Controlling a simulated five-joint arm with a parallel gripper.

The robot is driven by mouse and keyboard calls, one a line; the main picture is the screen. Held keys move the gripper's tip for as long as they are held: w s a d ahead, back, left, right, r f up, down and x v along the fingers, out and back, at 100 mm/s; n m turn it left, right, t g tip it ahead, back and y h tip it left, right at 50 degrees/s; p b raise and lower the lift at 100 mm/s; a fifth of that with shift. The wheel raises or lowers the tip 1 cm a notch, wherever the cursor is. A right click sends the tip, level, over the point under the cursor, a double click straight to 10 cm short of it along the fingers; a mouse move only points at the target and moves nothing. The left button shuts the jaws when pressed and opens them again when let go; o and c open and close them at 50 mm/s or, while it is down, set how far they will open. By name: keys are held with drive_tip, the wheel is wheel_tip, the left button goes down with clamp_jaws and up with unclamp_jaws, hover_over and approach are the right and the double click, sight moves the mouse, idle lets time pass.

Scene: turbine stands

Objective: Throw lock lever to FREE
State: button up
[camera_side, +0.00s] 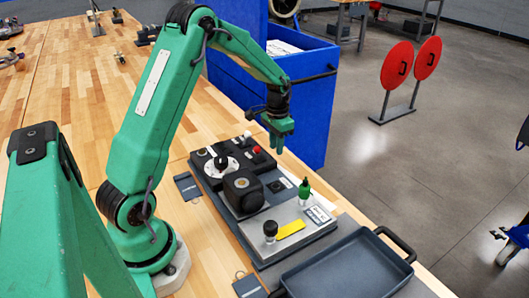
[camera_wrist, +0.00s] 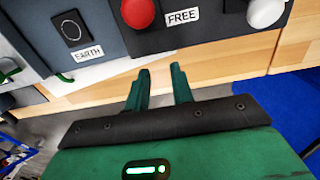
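My gripper (camera_side: 280,147) hangs above and beside the right edge of the control panel (camera_side: 212,182) in the side view. In the wrist view its two fingers (camera_wrist: 160,72) are apart with nothing between them. A FREE label (camera_wrist: 182,15) sits on the dark panel between a red round knob (camera_wrist: 138,11) and a white ball knob (camera_wrist: 265,11), both apart from the fingers. The side view also shows the red knob (camera_side: 257,150) and the white knob (camera_side: 247,134). The lock lever's shaft is not clearly visible, and I cannot tell its position.
An EARTH plate (camera_wrist: 87,52) lies near the panel edge. A grey tray (camera_side: 345,268) stands in front; a blue cabinet (camera_side: 300,110) is behind.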

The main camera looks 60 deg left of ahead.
drive_tip(key=shift+o, duration=0.8)
drive_tip(key=shift+r, duration=0.1)
wheel_tip(320, 180, up, 7)
idle(0.7)
idle(0.3)
